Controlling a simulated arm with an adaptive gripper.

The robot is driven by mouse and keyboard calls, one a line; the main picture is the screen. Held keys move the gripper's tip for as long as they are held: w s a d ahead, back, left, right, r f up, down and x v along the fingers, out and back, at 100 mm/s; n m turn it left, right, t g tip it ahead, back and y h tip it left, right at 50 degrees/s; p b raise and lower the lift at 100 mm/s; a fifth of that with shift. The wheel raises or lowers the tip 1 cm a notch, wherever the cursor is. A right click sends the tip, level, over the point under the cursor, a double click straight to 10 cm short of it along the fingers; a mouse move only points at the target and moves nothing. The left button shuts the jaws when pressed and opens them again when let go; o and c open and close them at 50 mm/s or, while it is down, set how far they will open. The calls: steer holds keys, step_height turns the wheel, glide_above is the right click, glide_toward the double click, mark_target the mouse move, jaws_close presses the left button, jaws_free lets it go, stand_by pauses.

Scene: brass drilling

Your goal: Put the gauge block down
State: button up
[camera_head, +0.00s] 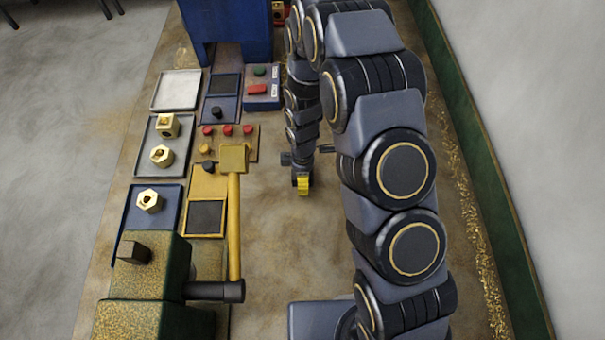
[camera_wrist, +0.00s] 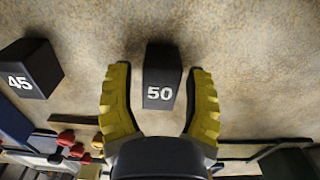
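A dark block marked 50 (camera_wrist: 161,78) sits on the worn tabletop, between the two yellow fingers of my gripper (camera_wrist: 161,105) in the wrist view. Gaps show on both sides of it, so the gripper is open and not clamped on it. A second dark block marked 45 (camera_wrist: 30,68) lies to the left, outside the fingers. In the head view my gripper (camera_head: 303,185) points down at the bench right of the plates, and I cannot make out the 50 block there.
Left are trays with brass nuts (camera_head: 162,156), a blue tray (camera_head: 140,212), a red and green button box (camera_head: 261,88) and a board with red knobs (camera_head: 228,130). A yellow-handled lever (camera_head: 234,225) rises from a green machine (camera_head: 150,290). Bare bench lies before my gripper.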

step_height(320, 180, up, 12)
steer(key=shift+r, duration=0.2)
stand_by(0.4)
steer(key=s+d+r+m, duration=0.4)
steer(key=s+r+m, duration=0.5)
steer(key=s, duration=0.2)
steer(key=s+d+r+m+g, duration=0.1)
steer(key=s+d+r+m, duration=0.4)
steer(key=s+r+m, duration=0.3)
steer(key=s+m, duration=0.1)
steer(key=s, duration=0.2)
steer(key=shift+s+r+g, duration=0.15)
steer(key=shift+r+g, duration=0.15)
steer(key=shift+r, duration=0.1)
steer(key=shift+f, duration=0.1)
